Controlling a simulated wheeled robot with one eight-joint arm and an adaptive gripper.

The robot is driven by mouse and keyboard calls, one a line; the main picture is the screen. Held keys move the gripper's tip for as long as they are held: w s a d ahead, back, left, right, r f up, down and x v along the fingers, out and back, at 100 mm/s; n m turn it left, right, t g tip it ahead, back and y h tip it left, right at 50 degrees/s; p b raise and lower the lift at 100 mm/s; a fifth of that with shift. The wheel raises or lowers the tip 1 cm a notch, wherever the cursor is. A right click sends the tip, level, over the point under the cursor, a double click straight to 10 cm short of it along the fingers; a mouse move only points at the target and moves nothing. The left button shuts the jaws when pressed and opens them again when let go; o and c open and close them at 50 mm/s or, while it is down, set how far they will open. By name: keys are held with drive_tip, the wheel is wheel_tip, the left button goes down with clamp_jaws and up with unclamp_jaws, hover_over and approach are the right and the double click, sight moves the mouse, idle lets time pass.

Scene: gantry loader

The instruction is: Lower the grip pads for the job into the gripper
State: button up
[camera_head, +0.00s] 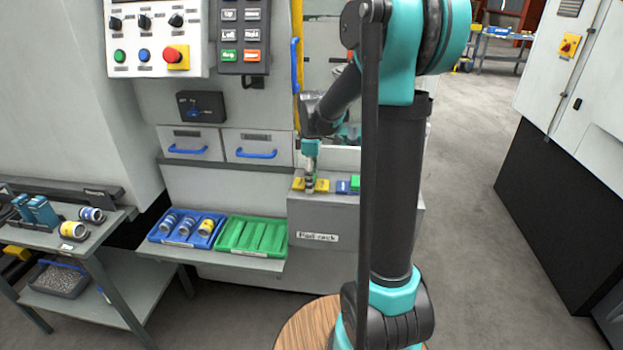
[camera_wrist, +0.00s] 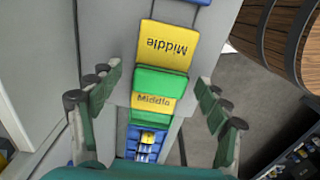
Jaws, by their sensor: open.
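My gripper (camera_head: 310,183) points down over the pad rack (camera_head: 345,215) in the head view, among yellow, blue and green pads. In the wrist view my gripper (camera_wrist: 158,120) is open, its fingers spread left and right with nothing gripped. Between and beyond them lie a yellow pad marked "Middle" (camera_wrist: 172,46), a green pad (camera_wrist: 160,84) and another yellow face marked "Middle" (camera_wrist: 154,103). Blue parts (camera_wrist: 148,136) show lower down. Whether a finger touches any pad cannot be told. In the head view a blue pad (camera_head: 343,187) sits right of my gripper.
A blue tray (camera_head: 158,238) with several cylinders and an empty-looking green tray (camera_head: 280,248) stand left of the rack. A control panel (camera_head: 158,35) and blue-handled drawers (camera_head: 190,146) are above. A bench (camera_head: 105,242) stands at left. A wooden barrel (camera_wrist: 283,45) is at right in the wrist view.

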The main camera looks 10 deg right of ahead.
wheel_tip(320, 180, up, 12)
idle(0.6)
drive_tip(key=s+d+f+m+t, duration=0.2)
drive_tip(key=s+f+m, duration=0.5)
drive_tip(key=s+f, duration=0.2)
drive_tip(key=s+d+f+m+t, duration=0.2)
drive_tip(key=s+f+m, duration=0.5)
drive_tip(key=s, duration=0.6)
wheel_tip(320, 180, down, 3)
drive_tip(key=shift+r, duration=0.15)
